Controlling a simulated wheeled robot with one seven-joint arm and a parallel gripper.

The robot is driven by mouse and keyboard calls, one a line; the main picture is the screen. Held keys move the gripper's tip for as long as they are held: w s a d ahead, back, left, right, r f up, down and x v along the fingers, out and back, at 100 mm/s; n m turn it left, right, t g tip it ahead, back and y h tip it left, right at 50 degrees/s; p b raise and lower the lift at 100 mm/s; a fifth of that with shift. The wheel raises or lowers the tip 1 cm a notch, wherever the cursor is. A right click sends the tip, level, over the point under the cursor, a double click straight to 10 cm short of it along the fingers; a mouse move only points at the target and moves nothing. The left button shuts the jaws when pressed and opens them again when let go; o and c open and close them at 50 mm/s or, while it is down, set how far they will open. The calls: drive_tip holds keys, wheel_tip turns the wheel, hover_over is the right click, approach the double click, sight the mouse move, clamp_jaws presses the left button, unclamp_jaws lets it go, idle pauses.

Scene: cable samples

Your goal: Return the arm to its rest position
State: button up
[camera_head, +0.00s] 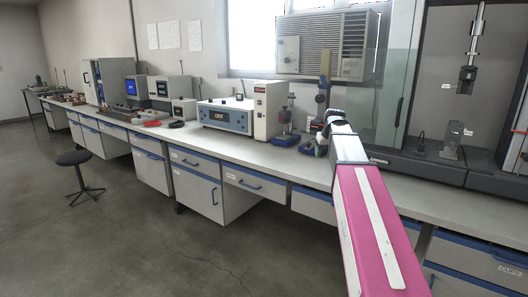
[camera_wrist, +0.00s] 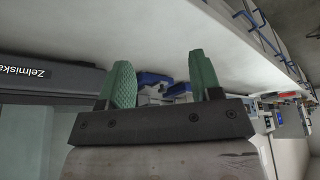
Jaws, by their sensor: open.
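My arm reaches out over the workbench (camera_head: 257,148) in the head view, a pink link in front and the wrist beyond it. My gripper shows in the wrist view (camera_wrist: 162,88) with two green ridged fingers set wide apart, and nothing is held between them. In the head view the gripper end is small and mostly hidden behind the wrist. Beyond the fingers in the wrist view lies a blue and grey device (camera_wrist: 165,88) on the pale bench top; I cannot tell whether the fingers touch it.
A testing machine (camera_head: 462,85) in a dark frame stands close right of my arm. A small blue-based stand (camera_head: 287,125) and a box instrument (camera_head: 228,115) stand left of it. Drawers (camera_head: 195,163) line the bench front. A black stool (camera_head: 75,160) stands on open floor.

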drive_tip(key=s+a+f+g, duration=0.1)
drive_tip(key=s+a+f, duration=0.1)
drive_tip(key=s+f, duration=0.6)
drive_tip(key=s+a+f+m+g, duration=0.1)
drive_tip(key=s+a+f, duration=0.2)
drive_tip(key=s+f, duration=0.6)
drive_tip(key=s+a+f+g, duration=0.2)
drive_tip(key=s+f, duration=0.6)
drive_tip(key=f, duration=1)
drive_tip(key=shift+s+a+m+h, duration=0.15)
drive_tip(key=shift+s+m+h, duration=0.15)
drive_tip(key=shift+s, duration=0.05)
